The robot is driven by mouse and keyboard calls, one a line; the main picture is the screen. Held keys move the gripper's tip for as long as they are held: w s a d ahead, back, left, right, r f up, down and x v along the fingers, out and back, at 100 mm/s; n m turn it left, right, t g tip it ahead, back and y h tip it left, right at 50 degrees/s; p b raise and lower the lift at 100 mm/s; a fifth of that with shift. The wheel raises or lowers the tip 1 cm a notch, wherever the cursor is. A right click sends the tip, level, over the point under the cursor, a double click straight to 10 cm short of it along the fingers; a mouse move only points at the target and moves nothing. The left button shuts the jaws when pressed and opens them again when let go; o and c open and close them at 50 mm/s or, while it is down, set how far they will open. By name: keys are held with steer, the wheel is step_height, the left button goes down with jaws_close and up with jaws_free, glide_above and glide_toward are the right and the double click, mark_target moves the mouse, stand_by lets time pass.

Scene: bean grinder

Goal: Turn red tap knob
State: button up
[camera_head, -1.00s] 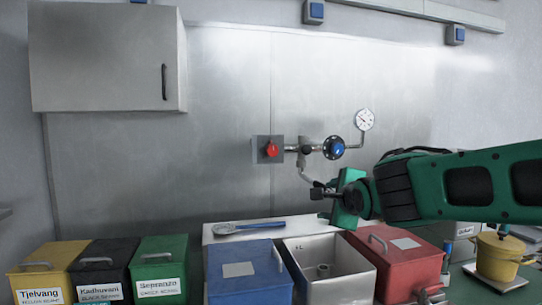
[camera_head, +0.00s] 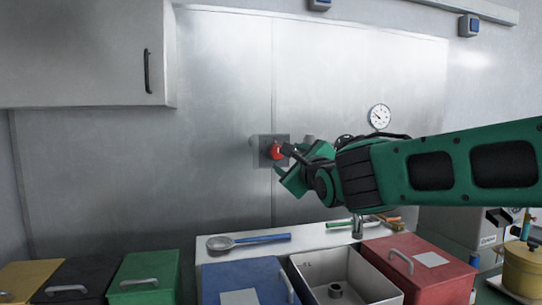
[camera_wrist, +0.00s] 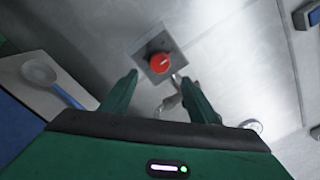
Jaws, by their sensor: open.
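The red tap knob (camera_head: 277,152) sits on a square grey plate (camera_head: 258,150) fixed to the metal wall panel. My gripper (camera_head: 281,160) is close to the knob, on its right side in the head view, and partly covers the plate and the pipes behind. In the wrist view the red knob (camera_wrist: 159,62) is ahead of my open gripper (camera_wrist: 157,82), between the lines of the two fingers and a little beyond their tips. Nothing is between the fingers.
Pipework with a pressure gauge (camera_head: 379,117) is to the right, mostly hidden by my arm. Below are a spoon with a blue handle (camera_head: 262,239), a blue box (camera_head: 235,278), an open white container (camera_head: 312,268) and a red box (camera_head: 432,270). The wall left of the plate is clear.

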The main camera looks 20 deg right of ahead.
mark_target(278, 154)
steer(key=w, duration=1.1)
steer(key=shift+w, duration=0.2)
steer(key=c, duration=1)
